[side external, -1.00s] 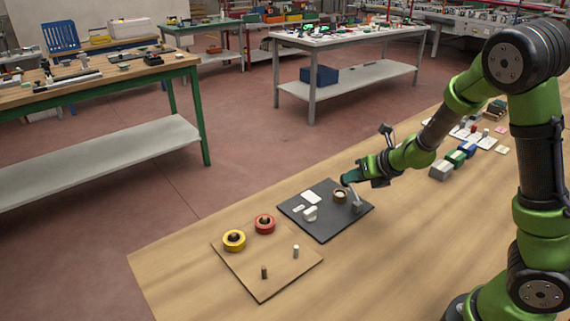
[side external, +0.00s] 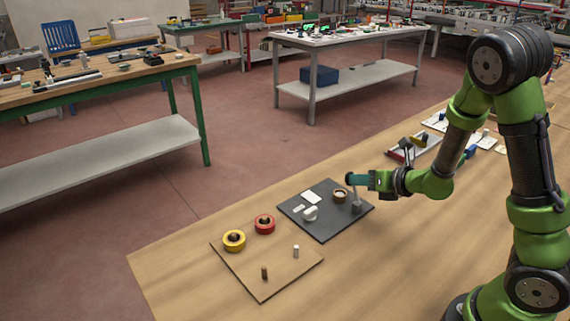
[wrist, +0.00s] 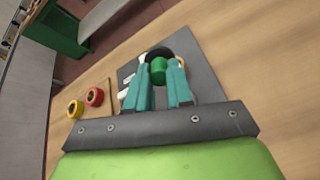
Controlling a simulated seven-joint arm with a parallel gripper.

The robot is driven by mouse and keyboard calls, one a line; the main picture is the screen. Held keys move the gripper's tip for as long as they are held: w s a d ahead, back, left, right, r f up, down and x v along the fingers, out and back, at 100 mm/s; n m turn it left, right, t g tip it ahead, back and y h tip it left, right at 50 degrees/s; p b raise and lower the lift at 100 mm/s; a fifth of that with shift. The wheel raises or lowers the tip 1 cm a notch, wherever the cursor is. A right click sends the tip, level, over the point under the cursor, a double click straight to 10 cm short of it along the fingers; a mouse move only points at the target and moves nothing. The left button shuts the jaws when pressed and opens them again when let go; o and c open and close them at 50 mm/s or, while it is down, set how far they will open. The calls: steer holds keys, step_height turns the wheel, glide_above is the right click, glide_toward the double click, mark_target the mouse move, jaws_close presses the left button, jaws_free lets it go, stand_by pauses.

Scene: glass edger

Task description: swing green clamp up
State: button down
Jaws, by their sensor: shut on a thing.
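The clamp's green grip (wrist: 159,71) sits between my fingers in the wrist view. My gripper (wrist: 161,64) is shut on it. In the side view my gripper (side external: 353,179) lies nearly level over the right part of a dark plate (side external: 322,228). The clamp's grey arm (side external: 356,194) stands nearly upright below the fingertips, rising from a small grey base on the plate. The fingers hide the green grip in the side view. The plate also shows in the wrist view (wrist: 205,77).
A round brown-rimmed piece (side external: 340,196) and white pieces (side external: 311,213) are on the plate. Bare wooden tabletop (side external: 360,280) lies in front.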

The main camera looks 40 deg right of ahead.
steer(key=c, duration=1)
jaws_free()
steer(key=shift+w, duration=0.1)
